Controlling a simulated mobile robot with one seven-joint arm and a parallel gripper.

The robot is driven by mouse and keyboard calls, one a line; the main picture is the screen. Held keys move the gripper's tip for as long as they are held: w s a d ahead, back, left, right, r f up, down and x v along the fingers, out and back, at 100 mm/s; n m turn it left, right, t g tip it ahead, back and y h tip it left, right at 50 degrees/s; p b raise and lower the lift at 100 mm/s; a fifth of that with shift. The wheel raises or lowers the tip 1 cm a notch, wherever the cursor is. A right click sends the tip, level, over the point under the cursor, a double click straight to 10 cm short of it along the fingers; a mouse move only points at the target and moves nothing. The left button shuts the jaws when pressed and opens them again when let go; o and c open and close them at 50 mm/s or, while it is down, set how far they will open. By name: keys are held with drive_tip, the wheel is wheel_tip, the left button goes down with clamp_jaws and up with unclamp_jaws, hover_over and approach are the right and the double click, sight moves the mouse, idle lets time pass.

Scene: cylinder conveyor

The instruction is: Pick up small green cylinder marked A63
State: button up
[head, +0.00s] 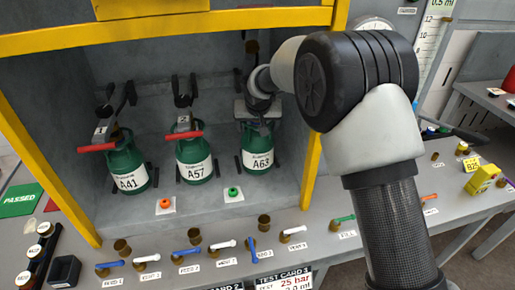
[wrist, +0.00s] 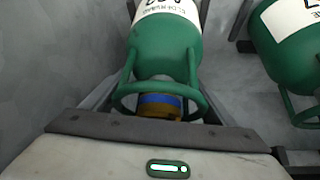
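The green cylinder marked A63 (head: 258,157) stands upright in the right part of the grey bay, its white label facing out. My gripper (head: 259,112) is right at its top, in front of the valve end. In the wrist view the green cylinder (wrist: 166,50) shows upside down, with its green collar ring and a brass valve with a blue band close to my gripper's body. Dark strips run along both sides of it. I cannot tell whether these are my fingers or bay guides, nor whether the fingers touch the cylinder.
Green cylinders A57 (head: 194,160) and A41 (head: 126,168) stand to the left, with red levers and black brackets. Yellow frame posts (head: 312,160) flank the bay. Brass fittings and coloured levers (head: 193,252) line the bench front. Part of a neighbouring cylinder (wrist: 290,50) shows at the wrist view's right.

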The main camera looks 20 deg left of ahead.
drive_tip(key=c, duration=1.4)
drive_tip(key=shift+w+a+r, duration=0.1)
drive_tip(key=shift+w+r, duration=0.05)
drive_tip(key=shift+r, duration=0.15)
